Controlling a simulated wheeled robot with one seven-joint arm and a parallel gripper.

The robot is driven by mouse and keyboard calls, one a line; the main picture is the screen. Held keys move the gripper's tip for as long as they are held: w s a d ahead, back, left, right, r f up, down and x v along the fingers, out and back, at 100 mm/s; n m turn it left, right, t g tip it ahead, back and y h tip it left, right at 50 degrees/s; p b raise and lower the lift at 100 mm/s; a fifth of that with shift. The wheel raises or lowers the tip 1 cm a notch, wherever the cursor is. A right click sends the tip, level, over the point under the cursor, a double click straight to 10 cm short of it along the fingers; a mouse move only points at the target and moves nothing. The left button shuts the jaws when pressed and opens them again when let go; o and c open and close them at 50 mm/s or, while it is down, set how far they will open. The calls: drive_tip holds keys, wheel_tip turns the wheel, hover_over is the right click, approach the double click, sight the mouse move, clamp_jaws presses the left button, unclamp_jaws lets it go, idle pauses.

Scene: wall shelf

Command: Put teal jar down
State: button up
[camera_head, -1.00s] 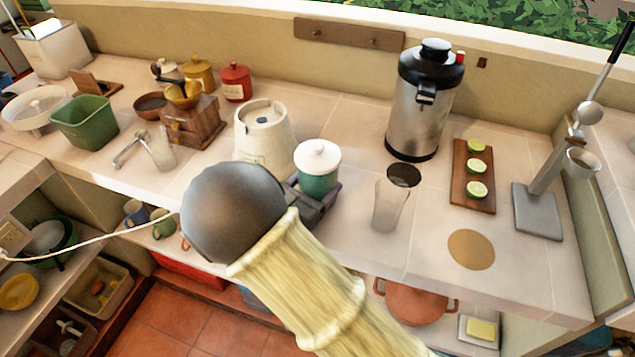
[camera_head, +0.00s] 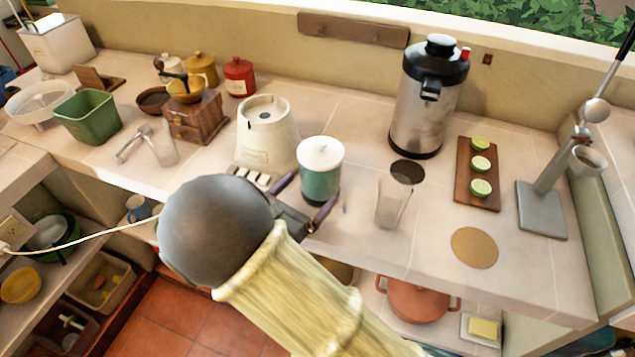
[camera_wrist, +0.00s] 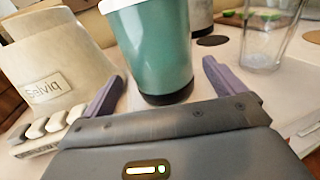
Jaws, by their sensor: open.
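The teal jar (camera_head: 320,178) with a white lid stands upright on the tiled counter, just right of the cream blender base. In the wrist view the teal jar (camera_wrist: 160,50) shows its dark bottom rim, with its top cut off by the frame. My gripper (camera_head: 307,200) is open, its two purple fingers apart on either side of the jar's near side. In the wrist view my gripper (camera_wrist: 162,90) has a gap between each finger and the jar.
The cream appliance (camera_head: 266,135) with buttons is close on the left. A clear glass (camera_head: 393,203) stands to the right, with a steel dispenser (camera_head: 428,100) behind. A cork disc (camera_head: 474,247) lies on open counter at the right, left of the metal press (camera_head: 545,205).

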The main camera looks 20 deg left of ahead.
drive_tip(key=v, duration=0.7)
